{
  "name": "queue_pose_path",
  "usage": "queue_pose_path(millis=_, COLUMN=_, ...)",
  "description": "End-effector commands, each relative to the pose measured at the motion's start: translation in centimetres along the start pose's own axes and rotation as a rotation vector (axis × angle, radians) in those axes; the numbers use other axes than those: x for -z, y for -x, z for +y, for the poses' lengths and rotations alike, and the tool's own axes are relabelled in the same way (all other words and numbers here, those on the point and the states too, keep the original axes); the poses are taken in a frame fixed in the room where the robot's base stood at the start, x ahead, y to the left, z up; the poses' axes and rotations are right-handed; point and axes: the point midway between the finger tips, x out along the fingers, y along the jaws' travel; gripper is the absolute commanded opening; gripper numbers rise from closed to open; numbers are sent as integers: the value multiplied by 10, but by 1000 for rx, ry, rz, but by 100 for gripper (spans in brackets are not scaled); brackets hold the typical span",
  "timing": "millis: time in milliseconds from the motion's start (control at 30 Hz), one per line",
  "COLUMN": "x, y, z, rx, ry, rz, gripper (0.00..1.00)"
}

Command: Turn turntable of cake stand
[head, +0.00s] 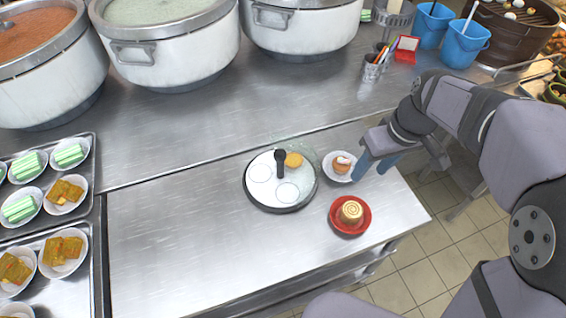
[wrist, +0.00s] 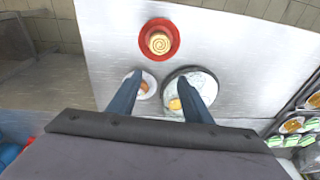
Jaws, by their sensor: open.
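The cake stand's round white turntable (head: 263,190) sits in a dark rim on the steel counter. Pale circles mark its top, a yellow cake (head: 293,160) lies near its back right edge, and a black upright handle (head: 280,162) stands near the back. In the wrist view the turntable (wrist: 205,82) is partly hidden behind the right finger, with the yellow cake (wrist: 175,104) beside that finger. My gripper (head: 370,170) is open and empty, right of the turntable, above the small white plate. It also shows in the wrist view (wrist: 160,85), pointing down with its fingers apart.
A white plate (head: 328,170) with a small orange-topped cake stands right of the turntable, close to my gripper. A red plate (head: 335,222) with a rolled cake is at the front right. Large stockpots (head: 170,50) stand behind; food trays (head: 98,215) are at left. Counter left of the turntable is clear.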

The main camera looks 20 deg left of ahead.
Motion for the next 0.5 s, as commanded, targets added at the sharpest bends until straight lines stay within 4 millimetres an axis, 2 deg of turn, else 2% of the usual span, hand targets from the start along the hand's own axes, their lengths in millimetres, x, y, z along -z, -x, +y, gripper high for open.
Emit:
queue_pose_path(millis=33, x=25, y=-22, z=-12, rx=19, ry=106, rz=21, gripper=45)
queue_pose_path(millis=200, x=91, y=-40, z=-59, rx=82, ry=426, rz=91, gripper=45)
queue_pose_path(millis=333, x=123, y=-48, z=-94, rx=115, ry=616, rz=137, gripper=45)
queue_pose_path(millis=500, x=144, y=-50, z=-122, rx=141, ry=760, rz=173, gripper=45)
